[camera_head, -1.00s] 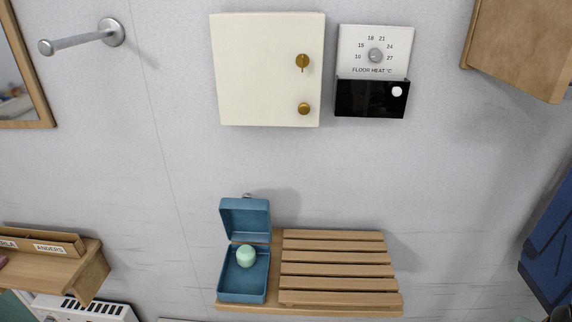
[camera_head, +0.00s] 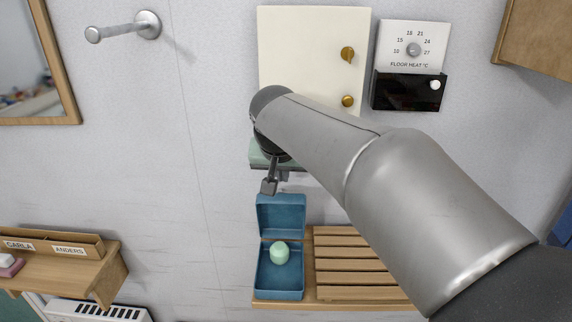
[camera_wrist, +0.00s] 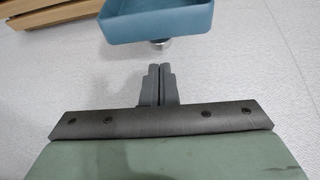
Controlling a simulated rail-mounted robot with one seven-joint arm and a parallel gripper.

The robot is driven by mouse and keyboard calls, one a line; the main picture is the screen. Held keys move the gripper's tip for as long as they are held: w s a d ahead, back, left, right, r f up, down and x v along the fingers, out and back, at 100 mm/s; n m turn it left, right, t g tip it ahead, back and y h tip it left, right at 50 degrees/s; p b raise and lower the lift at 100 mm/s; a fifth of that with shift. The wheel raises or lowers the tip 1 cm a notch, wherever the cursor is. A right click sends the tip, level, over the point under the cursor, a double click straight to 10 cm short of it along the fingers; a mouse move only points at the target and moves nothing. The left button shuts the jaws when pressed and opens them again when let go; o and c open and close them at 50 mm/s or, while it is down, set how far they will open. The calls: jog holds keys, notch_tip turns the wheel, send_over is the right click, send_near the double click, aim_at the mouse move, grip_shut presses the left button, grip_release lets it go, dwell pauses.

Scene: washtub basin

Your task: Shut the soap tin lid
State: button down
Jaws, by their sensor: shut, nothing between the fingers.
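The blue soap tin (camera_head: 280,281) stands open at the left end of a slatted wooden shelf, with a pale green round soap (camera_head: 280,252) inside. Its lid (camera_head: 282,215) is raised upright at the back, by the wall. My gripper (camera_head: 268,187) is shut and empty, just above the top edge of the lid, towards its left side. In the wrist view the closed fingers (camera_wrist: 160,70) point at a blue tin part (camera_wrist: 155,20) at the top, with a small gap between. I cannot tell whether the fingers are behind the lid.
The slatted shelf (camera_head: 352,262) extends right of the tin. A cream cabinet (camera_head: 310,50) with brass knobs and a floor heat panel (camera_head: 412,45) are on the wall above. A wooden shelf with name labels (camera_head: 65,265) is at lower left.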

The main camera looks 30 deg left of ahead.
send_over(282, 212)
jog(key=w+a, duration=0.1)
jog(key=w, duration=0.1)
jog(key=f, duration=0.4)
jog(key=shift+w+a+f+p, duration=0.1)
jog(key=shift+w+f+p, duration=0.1)
jog(key=shift+p, duration=0.2)
jog(key=shift+s+b, duration=0.1)
jog(key=shift+b, duration=0.3)
